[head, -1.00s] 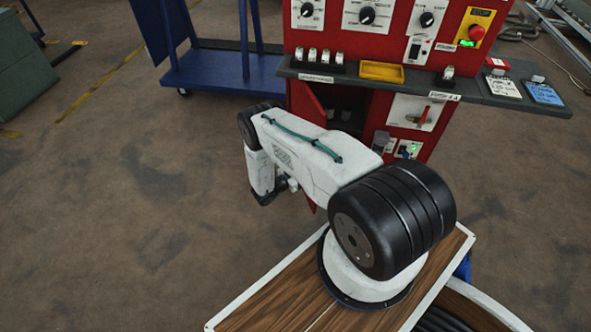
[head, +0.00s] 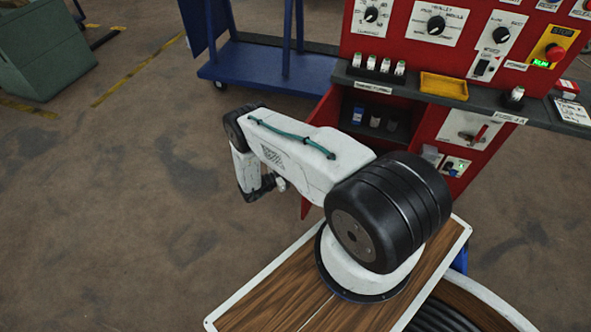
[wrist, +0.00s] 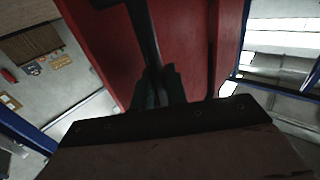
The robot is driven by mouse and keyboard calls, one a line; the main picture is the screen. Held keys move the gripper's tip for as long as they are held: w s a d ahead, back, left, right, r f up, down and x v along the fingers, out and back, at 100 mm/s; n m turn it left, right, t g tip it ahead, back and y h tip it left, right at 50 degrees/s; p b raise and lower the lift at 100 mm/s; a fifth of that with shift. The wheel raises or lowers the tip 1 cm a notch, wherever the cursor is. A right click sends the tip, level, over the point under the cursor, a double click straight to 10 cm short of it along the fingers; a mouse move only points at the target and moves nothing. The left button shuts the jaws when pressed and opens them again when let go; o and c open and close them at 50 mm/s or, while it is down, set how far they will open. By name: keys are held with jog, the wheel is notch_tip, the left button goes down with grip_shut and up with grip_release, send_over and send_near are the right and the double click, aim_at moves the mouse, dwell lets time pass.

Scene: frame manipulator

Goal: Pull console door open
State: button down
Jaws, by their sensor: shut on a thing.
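The red console (head: 432,118) stands at the upper right in the head view. Its red door (head: 326,108) stands ajar at the left of a dark compartment, with the lower part partly hidden behind my arm. In the wrist view the red door (wrist: 98,40) fills the upper middle. My gripper (wrist: 160,84) is shut on a dark upright bar, the door handle (wrist: 143,30), against the door's face. In the head view the fingers are hidden behind my arm.
Small bottles (head: 375,121) stand inside the compartment. A grey shelf (head: 425,93) with a yellow tray (head: 444,86) juts out above it. A blue cart (head: 268,66) stands behind at left. The brown floor (head: 130,200) at left is clear.

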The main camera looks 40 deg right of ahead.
jog(key=shift+w+d, duration=0.1)
jog(key=shift+w, duration=0.35)
jog(key=c, duration=1.5)
grip_release()
jog(key=shift+a, duration=0.2)
jog(key=shift+a, duration=0.1)
jog(key=v, duration=0.7)
jog(key=shift+w+a, duration=0.1)
jog(key=shift+a, duration=0.2)
